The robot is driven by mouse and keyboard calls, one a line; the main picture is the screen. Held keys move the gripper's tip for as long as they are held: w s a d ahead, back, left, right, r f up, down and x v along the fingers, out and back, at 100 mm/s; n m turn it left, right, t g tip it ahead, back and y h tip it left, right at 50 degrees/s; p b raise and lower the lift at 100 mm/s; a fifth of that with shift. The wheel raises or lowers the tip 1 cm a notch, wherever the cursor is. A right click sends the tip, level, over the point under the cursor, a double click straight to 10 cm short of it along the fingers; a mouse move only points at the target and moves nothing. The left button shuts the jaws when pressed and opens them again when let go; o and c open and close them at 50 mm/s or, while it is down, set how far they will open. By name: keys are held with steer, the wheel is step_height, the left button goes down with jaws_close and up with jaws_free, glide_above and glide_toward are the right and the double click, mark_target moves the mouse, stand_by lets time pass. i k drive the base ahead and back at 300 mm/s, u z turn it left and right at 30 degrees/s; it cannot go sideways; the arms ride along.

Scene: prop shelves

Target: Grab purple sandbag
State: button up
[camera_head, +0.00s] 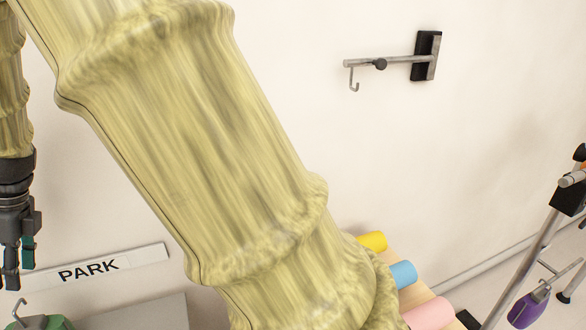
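A purple object (526,311), which looks like the purple sandbag, is at the bottom right, partly cut off by the frame edge. A thin metal handle or hook rises from its top. My gripper (19,266) is at the far left, pointing down, far from the purple object. Its two dark fingers look apart, with nothing visible between them. My arm fills the middle of the view and hides much of what is behind it.
A metal stand (525,262) rises beside the purple object. Yellow (373,241), blue (403,274) and pink (430,313) cylinders sit on a wooden piece. A green object (52,322) with a hook is below my gripper, near a PARK sign (90,270). A hook bracket (427,57) is on the wall.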

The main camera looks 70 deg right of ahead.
mark_target(529, 309)
steer(key=z, duration=0.05)
steer(key=k, duration=0.5)
steer(key=u, duration=1.05)
steer(key=i, duration=0.85)
steer(key=z, duration=4.95)
steer(key=i, duration=0.5)
steer(key=u, duration=0.05)
